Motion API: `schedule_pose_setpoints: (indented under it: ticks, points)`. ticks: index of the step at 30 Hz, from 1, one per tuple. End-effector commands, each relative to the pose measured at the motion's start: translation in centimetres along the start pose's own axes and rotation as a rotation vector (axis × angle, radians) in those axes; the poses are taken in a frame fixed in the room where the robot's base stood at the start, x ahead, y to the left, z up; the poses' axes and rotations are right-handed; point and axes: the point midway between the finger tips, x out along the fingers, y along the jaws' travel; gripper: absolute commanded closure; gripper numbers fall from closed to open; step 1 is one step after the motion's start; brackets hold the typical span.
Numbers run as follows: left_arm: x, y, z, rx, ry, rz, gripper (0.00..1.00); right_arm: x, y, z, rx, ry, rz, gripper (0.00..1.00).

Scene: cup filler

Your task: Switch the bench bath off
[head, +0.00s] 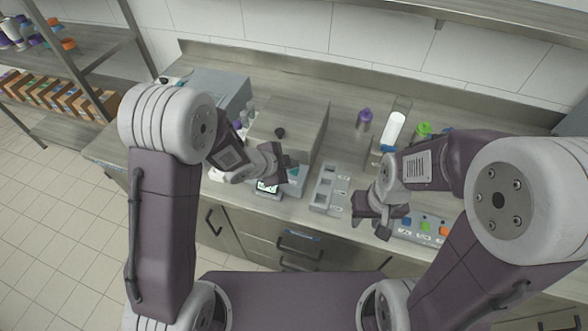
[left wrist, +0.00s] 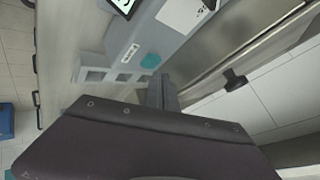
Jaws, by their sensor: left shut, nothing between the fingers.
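The bench bath is a steel box with a black-knobbed lid (head: 300,118) on the counter, left of centre in the head view. Its grey front has a small lit display (head: 268,187), partly cut off at the top of the left wrist view (left wrist: 122,4). A teal part (left wrist: 151,60) sits on the grey front below a white label (left wrist: 184,14). My left gripper (head: 281,175) is shut and empty at the bath's front; its fingers (left wrist: 162,90) appear close to the teal part, contact unclear. My right gripper (head: 371,222) is empty, fingers apart, over the counter's front edge.
A grey rack with square wells (head: 327,187) stands right of the bath. Behind are a purple-capped bottle (head: 364,118), a white cylinder (head: 393,128) and a green-capped item (head: 423,130). A panel with coloured buttons (head: 424,226) lies right of my right gripper.

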Motion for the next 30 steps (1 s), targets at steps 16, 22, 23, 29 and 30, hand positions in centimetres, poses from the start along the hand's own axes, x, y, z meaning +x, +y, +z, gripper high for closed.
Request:
schedule_pose_setpoints:
  ticks: [16, 22, 23, 29, 30]
  points:
    - [0.6, 0.5, 0.5, 0.0, 0.0, 0.0, 1.0, 0.8, 0.0, 0.1, 0.0, 0.0, 0.0, 0.64]
    - [0.7, 0.5, 0.5, 0.0, 0.0, 0.0, 1.0, 0.9, 0.0, 0.1, 0.0, 0.0, 0.0, 0.64]
    - [0.8, 0.6, 0.6, 0.0, 0.0, 0.0, 1.0, 1.0, 0.0, 0.1, 0.0, 0.0, 0.0, 0.64]
    - [0.9, 0.7, 0.7, 0.0, 0.0, 0.0, 1.0, 1.2, 0.0, 0.1, 0.0, 0.0, 0.0, 0.64]
    - [1.0, 0.7, 0.7, 0.0, 0.0, 0.0, 1.0, 1.3, 0.0, 0.1, 0.0, 0.0, 0.0, 0.64]
